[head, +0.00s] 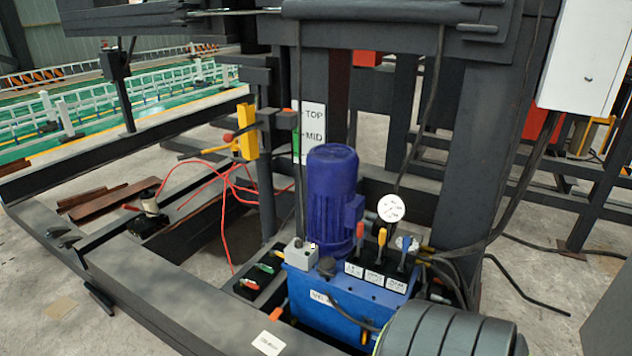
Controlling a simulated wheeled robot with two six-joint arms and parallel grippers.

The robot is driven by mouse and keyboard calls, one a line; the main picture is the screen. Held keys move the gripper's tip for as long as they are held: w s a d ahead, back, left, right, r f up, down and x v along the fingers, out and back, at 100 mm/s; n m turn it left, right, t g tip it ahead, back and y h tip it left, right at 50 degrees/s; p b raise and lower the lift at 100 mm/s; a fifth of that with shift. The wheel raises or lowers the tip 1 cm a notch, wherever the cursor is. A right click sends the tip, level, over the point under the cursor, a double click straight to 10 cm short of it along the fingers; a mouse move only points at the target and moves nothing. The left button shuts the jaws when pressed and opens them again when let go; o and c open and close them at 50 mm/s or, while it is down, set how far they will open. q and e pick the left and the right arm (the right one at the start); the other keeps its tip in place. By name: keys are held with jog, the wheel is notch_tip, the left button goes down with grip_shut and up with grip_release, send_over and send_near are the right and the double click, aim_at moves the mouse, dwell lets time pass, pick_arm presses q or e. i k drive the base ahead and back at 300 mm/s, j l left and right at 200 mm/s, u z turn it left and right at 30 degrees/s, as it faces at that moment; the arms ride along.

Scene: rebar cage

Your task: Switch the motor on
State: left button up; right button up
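The motor (330,190) is a dark blue upright cylinder with a ribbed body. It stands on a bright blue power unit (335,305) right of centre in the head view. Levers with orange, yellow and blue grips (382,240) stand right of the motor, above white labels. I cannot tell from this view whether the motor is running. Neither of my grippers is in view.
A round white gauge (391,208) stands behind the levers. A ribbed dark cylinder (450,332) fills the lower right foreground. Dark steel beams (180,300) and posts surround the unit. Red cables (228,215) hang at the left, and black hoses run at the right.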

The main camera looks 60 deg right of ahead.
aim_at(298, 244)
jog(key=i+z, duration=0.2)
jog(key=z, duration=0.2)
jog(key=i+z, duration=0.2)
jog(key=z, duration=0.25)
jog(key=i+z, duration=0.2)
jog(key=z, duration=0.2)
jog(key=i+j+z, duration=0.2)
jog(key=z, duration=0.25)
